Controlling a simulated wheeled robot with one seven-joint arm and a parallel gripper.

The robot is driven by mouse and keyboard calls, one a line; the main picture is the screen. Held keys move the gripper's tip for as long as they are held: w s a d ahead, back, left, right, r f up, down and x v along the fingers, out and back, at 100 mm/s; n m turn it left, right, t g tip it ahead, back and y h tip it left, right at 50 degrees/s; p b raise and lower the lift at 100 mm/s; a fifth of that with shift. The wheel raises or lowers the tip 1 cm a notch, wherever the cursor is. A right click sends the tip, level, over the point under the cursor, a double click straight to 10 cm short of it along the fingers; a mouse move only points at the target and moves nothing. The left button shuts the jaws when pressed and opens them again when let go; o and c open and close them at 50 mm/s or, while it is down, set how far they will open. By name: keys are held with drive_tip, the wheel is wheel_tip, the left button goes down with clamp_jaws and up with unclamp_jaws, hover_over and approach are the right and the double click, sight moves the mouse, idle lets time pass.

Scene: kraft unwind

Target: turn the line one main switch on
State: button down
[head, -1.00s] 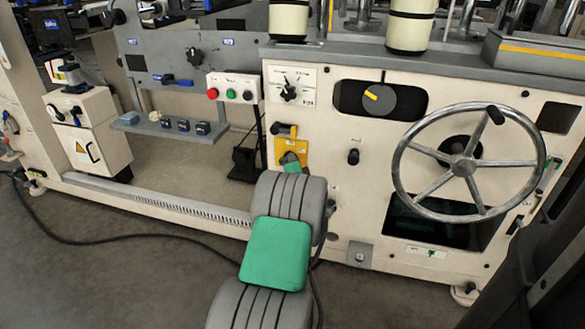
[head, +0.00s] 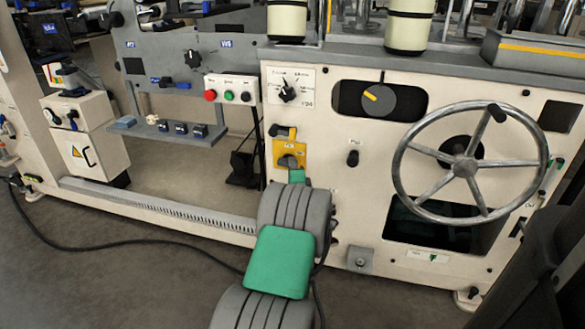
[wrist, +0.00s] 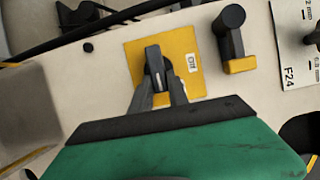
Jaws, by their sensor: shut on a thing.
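The line one main switch is a dark rotary knob (wrist: 154,66) on a yellow plate (wrist: 188,83), in the wrist view's upper middle. A small white label (wrist: 193,63) sits right of the knob; I cannot read it surely. In the head view the yellow plate (head: 290,146) is on the cream machine front, left of the handwheel. My gripper (wrist: 156,88) is shut on the knob, one finger on each side of its lower part. In the wrist view the knob stands nearly upright, leaning slightly left. In the head view my arm partly hides the switch area.
A black lever on a small yellow base (wrist: 240,66) stands close right of the plate in the wrist view. A large handwheel (head: 463,167) and a black knob (head: 352,158) are to the right. A button box (head: 231,89) is above left. A cable lies on the floor.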

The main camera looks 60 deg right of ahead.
drive_tip(key=shift+r, duration=0.15)
drive_tip(key=c, duration=1.3)
unclamp_jaws()
drive_tip(key=shift+w+f, duration=0.1)
drive_tip(key=shift+f, duration=0.1)
drive_tip(key=p+v, duration=0.2)
drive_tip(key=v, duration=0.6)
drive_tip(key=shift+d, duration=0.1)
